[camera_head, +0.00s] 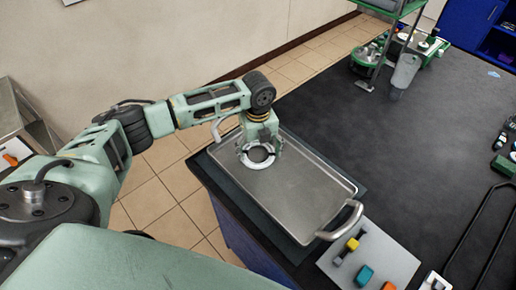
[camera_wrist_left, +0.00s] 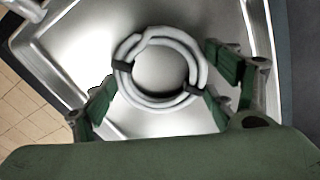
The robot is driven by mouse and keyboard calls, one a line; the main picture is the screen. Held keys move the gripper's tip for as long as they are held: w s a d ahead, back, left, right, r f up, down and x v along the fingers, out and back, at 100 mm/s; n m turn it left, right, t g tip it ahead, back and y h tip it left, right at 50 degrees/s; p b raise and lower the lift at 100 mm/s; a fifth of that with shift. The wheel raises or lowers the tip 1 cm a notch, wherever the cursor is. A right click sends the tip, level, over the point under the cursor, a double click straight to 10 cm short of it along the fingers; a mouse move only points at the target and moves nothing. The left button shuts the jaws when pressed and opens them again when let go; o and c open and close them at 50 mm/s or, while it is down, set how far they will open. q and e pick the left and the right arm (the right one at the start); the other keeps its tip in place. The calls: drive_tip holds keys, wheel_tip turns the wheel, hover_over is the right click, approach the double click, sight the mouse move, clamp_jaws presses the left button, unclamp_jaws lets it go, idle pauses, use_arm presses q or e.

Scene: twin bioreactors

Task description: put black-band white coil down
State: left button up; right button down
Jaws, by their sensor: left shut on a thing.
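The white coil with black bands (camera_head: 246,162) is at the left end of a metal tray (camera_head: 310,190), under my left gripper (camera_head: 258,146). In the left wrist view the coil (camera_wrist_left: 190,52) is a ring of white tubing with two black bands. The left gripper's green fingers (camera_wrist_left: 166,92) stand on both sides of the coil, shut on it. The tray floor (camera_wrist_left: 75,45) shows beneath and through the ring. I cannot tell whether the coil touches the tray. My right gripper is not in view.
The tray has two raised handles, one at the near right (camera_head: 345,222), and its right part is empty. A pale board (camera_head: 370,258) with coloured blocks lies at the near right. Green equipment (camera_head: 365,62) stands at the back of the dark table (camera_head: 400,130).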

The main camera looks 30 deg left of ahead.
use_arm(q)
drive_tip(key=o, duration=1.1)
drive_tip(key=shift+o, duration=0.2)
wheel_tip(320, 180, up, 12)
drive_tip(key=b, duration=0.2)
drive_tip(key=shift+r+b, duration=0.15)
drive_tip(key=shift+b, duration=0.15)
